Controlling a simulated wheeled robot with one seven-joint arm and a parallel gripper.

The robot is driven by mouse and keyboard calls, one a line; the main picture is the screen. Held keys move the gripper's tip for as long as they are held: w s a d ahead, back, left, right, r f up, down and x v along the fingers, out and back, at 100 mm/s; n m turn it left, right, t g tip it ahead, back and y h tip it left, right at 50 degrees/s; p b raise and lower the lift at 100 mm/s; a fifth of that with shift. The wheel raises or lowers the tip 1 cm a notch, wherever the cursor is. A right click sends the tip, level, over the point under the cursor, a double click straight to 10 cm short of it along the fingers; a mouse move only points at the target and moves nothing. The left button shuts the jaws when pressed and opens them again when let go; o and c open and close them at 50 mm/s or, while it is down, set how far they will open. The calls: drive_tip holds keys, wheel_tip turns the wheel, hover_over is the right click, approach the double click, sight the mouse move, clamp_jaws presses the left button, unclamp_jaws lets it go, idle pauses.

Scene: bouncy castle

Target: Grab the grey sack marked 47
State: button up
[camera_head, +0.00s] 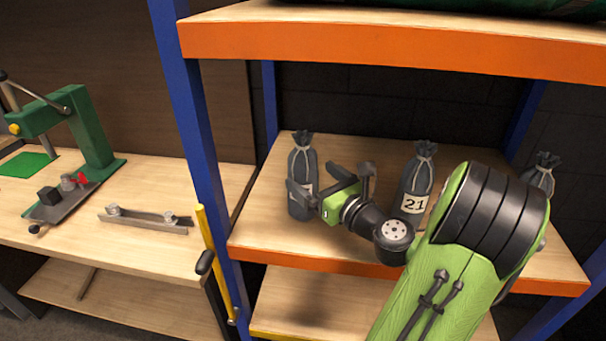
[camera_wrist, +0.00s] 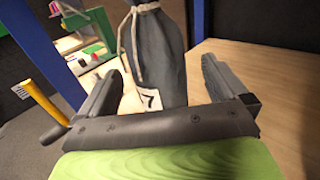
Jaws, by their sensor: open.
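A grey sack (camera_head: 302,160) tied with a cord stands upright at the left of the shelf, its label mostly hidden by my gripper in the head view. The wrist view shows this sack (camera_wrist: 158,50) close up, between the fingers, with a white label on which a 7 can be read; the rest of the number is hidden. My gripper (camera_head: 313,180) is open around the sack's sides, seen also in the wrist view (camera_wrist: 162,72). I cannot tell whether either finger touches it.
A grey sack marked 21 (camera_head: 418,180) stands in the middle of the shelf (camera_head: 262,232). Another sack (camera_head: 541,173) stands at the right, partly behind my arm. A blue post (camera_head: 190,120) and an orange upper beam (camera_head: 400,52) frame the shelf. A workbench (camera_head: 130,255) is at left.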

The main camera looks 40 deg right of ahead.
drive_tip(key=w, duration=0.6)
drive_tip(key=shift+w+d, duration=0.15)
drive_tip(key=shift+d, duration=0.1)
drive_tip(key=shift+c, duration=0.7)
drive_tip(key=c, duration=1.4)
